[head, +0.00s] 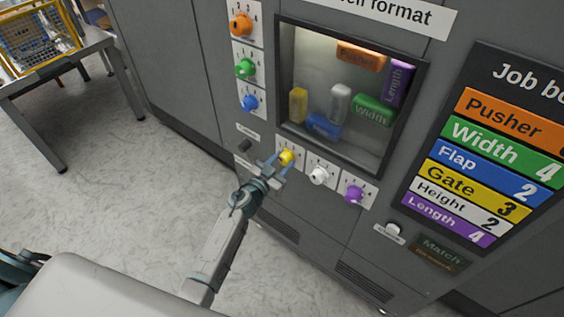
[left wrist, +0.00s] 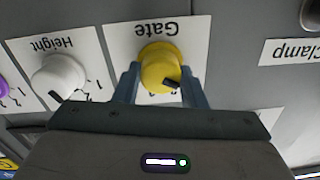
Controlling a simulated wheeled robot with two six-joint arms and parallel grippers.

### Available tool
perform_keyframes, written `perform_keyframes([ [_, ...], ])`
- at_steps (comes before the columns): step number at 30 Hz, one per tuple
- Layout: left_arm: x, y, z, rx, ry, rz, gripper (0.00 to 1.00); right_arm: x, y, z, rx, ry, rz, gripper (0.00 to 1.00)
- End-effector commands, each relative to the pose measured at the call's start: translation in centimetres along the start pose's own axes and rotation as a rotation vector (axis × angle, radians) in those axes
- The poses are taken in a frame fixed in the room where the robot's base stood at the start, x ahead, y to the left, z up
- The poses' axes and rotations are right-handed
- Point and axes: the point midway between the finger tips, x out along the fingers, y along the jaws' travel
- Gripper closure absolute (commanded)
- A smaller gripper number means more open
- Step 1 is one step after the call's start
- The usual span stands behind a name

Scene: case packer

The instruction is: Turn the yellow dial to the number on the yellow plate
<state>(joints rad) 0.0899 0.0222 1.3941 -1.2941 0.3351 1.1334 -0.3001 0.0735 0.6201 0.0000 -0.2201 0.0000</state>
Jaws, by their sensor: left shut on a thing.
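The yellow dial (head: 286,157) sits on a white panel below the display window. In the left wrist view the yellow dial (left wrist: 160,68) is under the label "Gate", seen upside down, with a dark pointer on its lower right side. The numbers around it are mostly hidden by my gripper. My left gripper (head: 277,164) is shut on the dial, one finger on each side, as the left wrist view also shows (left wrist: 160,85). The yellow plate (head: 465,190) on the job board reads "Gate 3". My right gripper is not in view.
The white Height dial (head: 318,175) and the purple dial (head: 353,194) are close on the right. Orange (head: 240,25), green (head: 245,68) and blue (head: 249,102) dials line the window's left side. A dark knob (head: 245,146) is left of the yellow dial.

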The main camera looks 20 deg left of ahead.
Motion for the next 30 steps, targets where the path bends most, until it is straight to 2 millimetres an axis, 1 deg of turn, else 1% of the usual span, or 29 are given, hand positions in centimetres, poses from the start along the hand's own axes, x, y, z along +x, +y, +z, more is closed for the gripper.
perform_keyframes([
  [5, -0.02, 0.02, 0.04, 0.052, 0.000, 0.000, 0.85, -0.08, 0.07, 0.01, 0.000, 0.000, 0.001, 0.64],
  [11, -0.03, 0.04, 0.06, 0.181, 0.004, -0.001, 0.85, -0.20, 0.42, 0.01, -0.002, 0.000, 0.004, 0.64],
  [19, -0.03, 0.07, 0.12, 0.430, 0.011, -0.002, 0.85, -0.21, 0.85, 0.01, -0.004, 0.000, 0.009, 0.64],
  [30, -0.03, 0.12, 0.26, 0.781, 0.021, -0.003, 0.85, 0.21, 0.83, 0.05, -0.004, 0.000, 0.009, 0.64],
])
